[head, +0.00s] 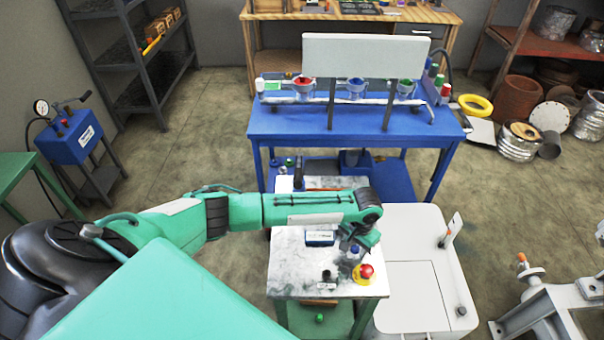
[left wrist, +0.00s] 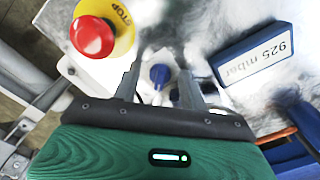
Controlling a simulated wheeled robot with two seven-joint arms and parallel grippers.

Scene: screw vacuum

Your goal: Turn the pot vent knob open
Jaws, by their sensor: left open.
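A small blue knob (head: 354,250) stands on the light top of the small green-legged cart (head: 300,262). In the left wrist view the blue knob (left wrist: 158,75) appears between my two fingers, with a gap on each side. My left gripper (head: 352,245) points down at it from above, open and empty. I cannot tell how far the fingertips reach down around the knob. A black knob (head: 326,275) with a small label stands nearer the front; the label is too small to read. My right gripper is not in view.
A red stop button (head: 366,270) on a yellow ring sits close to the blue knob. A blue display (left wrist: 254,52) reads 925 mbar. A white cabinet (head: 408,292) adjoins the cart on the right. A blue table (head: 350,122) with a white panel stands behind.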

